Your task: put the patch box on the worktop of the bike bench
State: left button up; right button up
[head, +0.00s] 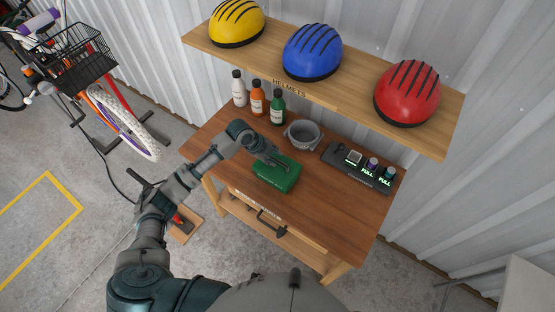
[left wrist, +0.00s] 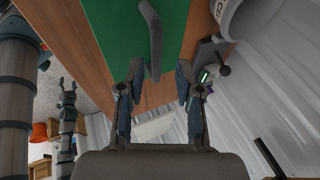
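The patch box, a green box (head: 276,174) with a grey handle on its lid, sits on the wooden worktop (head: 338,203) of the bike bench, near its front left part. My left gripper (head: 271,162) is at the box's top, by the handle. In the left wrist view the green lid (left wrist: 110,25) and its handle (left wrist: 153,38) show just beyond the fingers. My left gripper (left wrist: 159,80) is open there, its fingers apart with the handle's near end between or just ahead of them; contact cannot be told.
A grey bowl (head: 302,134) stands behind the box, with white, orange and green bottles (head: 257,98) at the back left. A dark charger tray (head: 358,168) lies on the right. A helmet shelf (head: 322,88) overhangs the back. The worktop's front right is clear.

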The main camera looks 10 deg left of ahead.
pick_arm(q)
jog(key=v, duration=0.8)
jog(key=shift+a+r+b, duration=0.2)
jog(key=shift+a+b, duration=0.1)
jog(key=shift+a, duration=0.1)
jog(key=shift+d, duration=0.25)
